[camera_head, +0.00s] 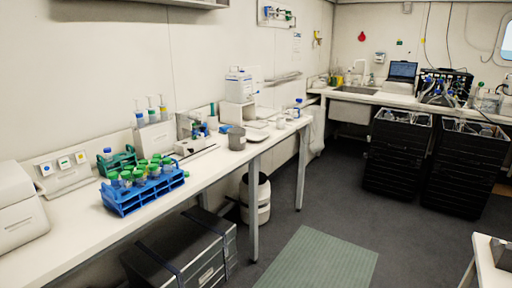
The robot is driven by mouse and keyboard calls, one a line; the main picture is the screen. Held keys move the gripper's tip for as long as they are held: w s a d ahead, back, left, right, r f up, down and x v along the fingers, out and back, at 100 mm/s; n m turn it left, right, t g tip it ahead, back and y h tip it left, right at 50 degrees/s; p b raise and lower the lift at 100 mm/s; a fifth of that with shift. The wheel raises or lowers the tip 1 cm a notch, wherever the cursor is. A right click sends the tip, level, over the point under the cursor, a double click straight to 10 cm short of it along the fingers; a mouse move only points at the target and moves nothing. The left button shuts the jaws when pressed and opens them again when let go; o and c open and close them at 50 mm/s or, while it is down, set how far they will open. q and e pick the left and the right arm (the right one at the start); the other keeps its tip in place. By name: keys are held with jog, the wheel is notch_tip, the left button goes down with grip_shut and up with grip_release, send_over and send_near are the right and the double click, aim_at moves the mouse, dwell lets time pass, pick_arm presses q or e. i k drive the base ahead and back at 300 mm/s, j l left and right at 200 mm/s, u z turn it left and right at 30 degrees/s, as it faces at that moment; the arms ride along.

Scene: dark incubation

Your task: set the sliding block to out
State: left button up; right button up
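A small apparatus (190,128) with grey metal and blue parts stands on the long left bench, right of the bottles with pump tops. A low pale strip with dark pieces (196,153) lies at its front. I cannot tell for sure which part is the sliding block, or its position; it is too small here. Neither of my grippers is in view.
A black chest (180,250) stands below. Stacked black crates (397,165) stand at the right.

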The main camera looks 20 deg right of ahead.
aim_at(187, 147)
jog(key=z, duration=0.2)
jog(key=i+l+z, duration=0.25)
jog(key=i+z, duration=0.2)
jog(key=i, duration=0.2)
jog(key=i+z, duration=0.5)
jog(key=i+j+z, duration=0.2)
jog(key=i+z, duration=0.25)
jog(key=i, duration=0.3)
jog(key=i+u, duration=0.2)
jog(key=i, duration=0.2)
jog(key=i+l+u, duration=0.45)
jog(key=i, duration=0.25)
jog(key=i+j, duration=0.05)
jog(key=j, duration=0.05)
